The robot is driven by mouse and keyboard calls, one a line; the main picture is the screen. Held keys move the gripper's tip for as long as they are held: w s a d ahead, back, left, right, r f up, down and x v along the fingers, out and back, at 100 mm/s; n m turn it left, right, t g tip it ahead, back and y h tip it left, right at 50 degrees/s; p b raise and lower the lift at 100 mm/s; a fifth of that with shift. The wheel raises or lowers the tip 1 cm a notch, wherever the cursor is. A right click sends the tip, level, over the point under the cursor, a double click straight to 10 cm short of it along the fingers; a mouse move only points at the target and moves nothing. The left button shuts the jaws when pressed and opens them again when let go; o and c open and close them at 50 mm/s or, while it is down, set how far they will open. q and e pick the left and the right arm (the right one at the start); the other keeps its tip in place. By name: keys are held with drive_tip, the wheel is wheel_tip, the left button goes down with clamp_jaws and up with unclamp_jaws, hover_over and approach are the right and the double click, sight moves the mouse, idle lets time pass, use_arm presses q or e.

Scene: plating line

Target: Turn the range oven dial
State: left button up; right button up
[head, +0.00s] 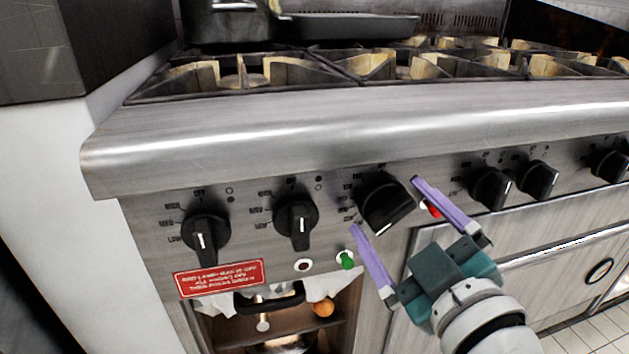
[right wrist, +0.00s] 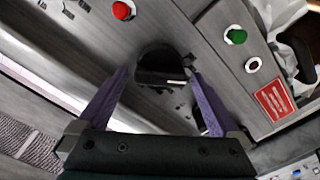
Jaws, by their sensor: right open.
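The range oven dial (head: 385,204) is a large black knob on the steel front panel, between the two left burner knobs and the knobs to the right. It is tilted from upright, with a white pointer mark on it. My right gripper (head: 386,202) is open, with its purple fingers on either side of the dial. In the right wrist view the dial (right wrist: 162,68) lies between and just beyond the fingertips; I cannot tell whether they touch it. My left gripper is not in view.
Black knobs (head: 206,240) and (head: 296,222) are on the left; more knobs (head: 538,180) are on the right. A green button (head: 346,260) and a red button (head: 431,210) sit near the fingers. A red label (head: 220,278) is at lower left. Burner grates (head: 240,75) are above.

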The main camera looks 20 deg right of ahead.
drive_tip(key=shift+w, duration=0.5)
drive_tip(key=shift+c, duration=0.4)
drive_tip(key=c, duration=1.1)
drive_tip(key=shift+c, duration=0.2)
